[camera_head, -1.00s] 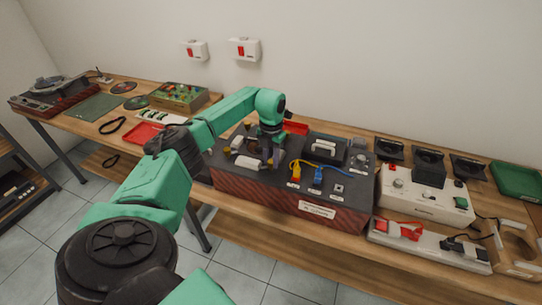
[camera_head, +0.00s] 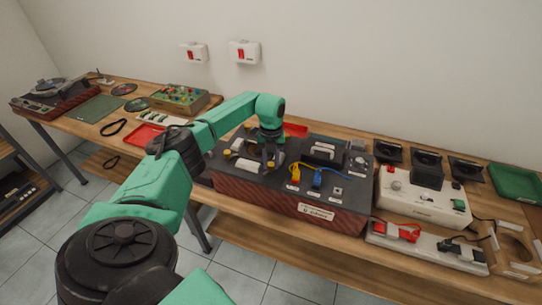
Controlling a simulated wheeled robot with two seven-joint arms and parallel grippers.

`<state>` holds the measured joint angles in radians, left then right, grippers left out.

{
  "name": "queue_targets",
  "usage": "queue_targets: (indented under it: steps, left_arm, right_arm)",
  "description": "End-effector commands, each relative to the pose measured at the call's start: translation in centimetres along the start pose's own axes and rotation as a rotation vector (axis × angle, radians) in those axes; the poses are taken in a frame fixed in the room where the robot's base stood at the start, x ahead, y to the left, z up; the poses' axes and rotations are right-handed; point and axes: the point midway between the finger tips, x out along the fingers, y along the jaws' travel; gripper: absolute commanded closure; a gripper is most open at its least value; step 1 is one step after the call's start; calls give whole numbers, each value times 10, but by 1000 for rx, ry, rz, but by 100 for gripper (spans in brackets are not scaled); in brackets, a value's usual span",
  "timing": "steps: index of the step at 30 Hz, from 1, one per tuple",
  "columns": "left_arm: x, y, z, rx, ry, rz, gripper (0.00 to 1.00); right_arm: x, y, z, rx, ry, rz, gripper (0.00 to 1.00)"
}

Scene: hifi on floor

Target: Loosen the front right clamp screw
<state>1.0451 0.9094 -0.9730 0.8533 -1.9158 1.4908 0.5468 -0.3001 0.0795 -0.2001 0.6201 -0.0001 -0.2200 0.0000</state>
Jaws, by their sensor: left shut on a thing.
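The dark unit with red-brown patterned sides (camera_head: 255,192) stands on the bench. On the left part of its top are white cylinders (camera_head: 247,165) with yellow-capped clamp screws (camera_head: 227,153) around them. My left gripper (camera_head: 270,164) points down over the right end of these cylinders. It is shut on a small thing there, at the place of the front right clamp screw. The fingers mostly hide that screw, so its turn or height cannot be told. My right gripper is not in view.
Yellow and blue plugs with cables (camera_head: 317,178) stand just right of the gripper. A black block (camera_head: 324,150) is behind them. A white control box (camera_head: 422,198) and power strip (camera_head: 427,248) are farther right. A red tray (camera_head: 146,137) lies left.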

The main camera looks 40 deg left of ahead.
Motion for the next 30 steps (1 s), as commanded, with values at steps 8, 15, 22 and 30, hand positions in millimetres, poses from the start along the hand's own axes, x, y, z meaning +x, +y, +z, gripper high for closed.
queue_targets:
  steps: [8, 15, 22, 30]
  left_arm:
    - [-4, -1, 4, -5, -12, -9, 100]
    - [-3, -1, 3, -3, -9, -6, 38]
    - [-2, 0, 2, -2, -5, -3, 38]
    - [-35, 0, 2, -1, -10, -6, 38]
  right_arm:
    - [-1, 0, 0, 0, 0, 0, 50]
    - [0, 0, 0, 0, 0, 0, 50]
    - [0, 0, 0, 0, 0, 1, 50]
    - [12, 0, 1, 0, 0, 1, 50]
